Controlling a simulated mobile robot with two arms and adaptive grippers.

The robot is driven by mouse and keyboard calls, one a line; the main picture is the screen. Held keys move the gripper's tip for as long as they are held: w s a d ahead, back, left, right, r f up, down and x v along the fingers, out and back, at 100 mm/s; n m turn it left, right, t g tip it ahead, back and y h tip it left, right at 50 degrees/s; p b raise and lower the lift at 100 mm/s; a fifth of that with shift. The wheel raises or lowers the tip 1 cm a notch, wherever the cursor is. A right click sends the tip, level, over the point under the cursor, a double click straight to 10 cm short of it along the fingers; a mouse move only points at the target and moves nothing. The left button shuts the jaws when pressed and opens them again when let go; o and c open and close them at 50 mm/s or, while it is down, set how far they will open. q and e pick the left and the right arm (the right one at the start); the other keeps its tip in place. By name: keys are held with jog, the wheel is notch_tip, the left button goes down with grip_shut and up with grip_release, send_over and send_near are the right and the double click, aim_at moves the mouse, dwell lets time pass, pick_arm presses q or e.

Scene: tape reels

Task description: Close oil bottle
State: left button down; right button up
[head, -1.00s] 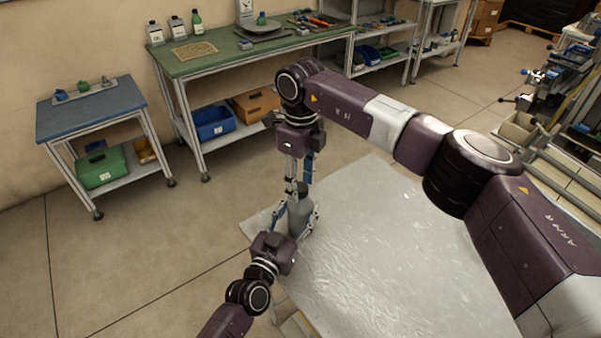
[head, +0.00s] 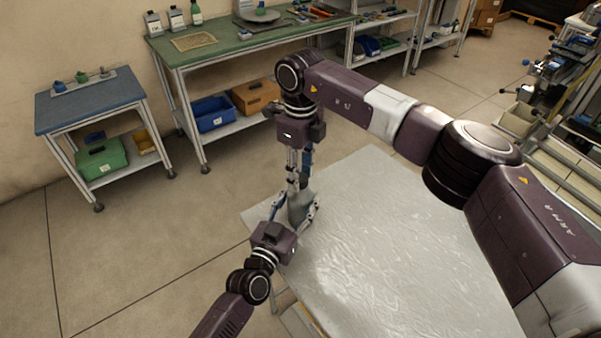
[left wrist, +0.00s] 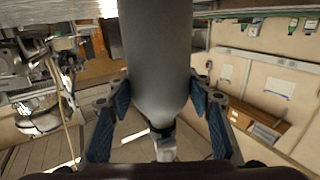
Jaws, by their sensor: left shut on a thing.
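A grey bottle (head: 299,209) stands about upright over the table's far left corner. My left gripper (head: 294,212) is shut around its body from the front left. In the left wrist view the bottle (left wrist: 157,60) fills the middle between the blue finger pads, its narrowing neck toward the bottom of the picture. My right gripper (head: 298,180) points straight down at the bottle's top, its fingers close to or around the neck. A light grey piece (left wrist: 165,148) shows at the neck; I cannot tell whether it is a cap or a finger.
The pale, shiny table (head: 400,250) is bare. Behind it, across open floor, stand a green-topped bench (head: 245,47) with bottles and tools and a small blue-topped table (head: 90,103). My right arm spans the upper middle of the head view.

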jog(key=shift+o, duration=1.3)
notch_tip(320, 180, up, 12)
pick_arm(q)
jog(key=c, duration=0.9)
grip_release()
jog(key=v, duration=1.2)
jog(key=shift+s+a+f, duration=0.1)
pick_arm(e)
jog(key=shift+f, duration=0.1)
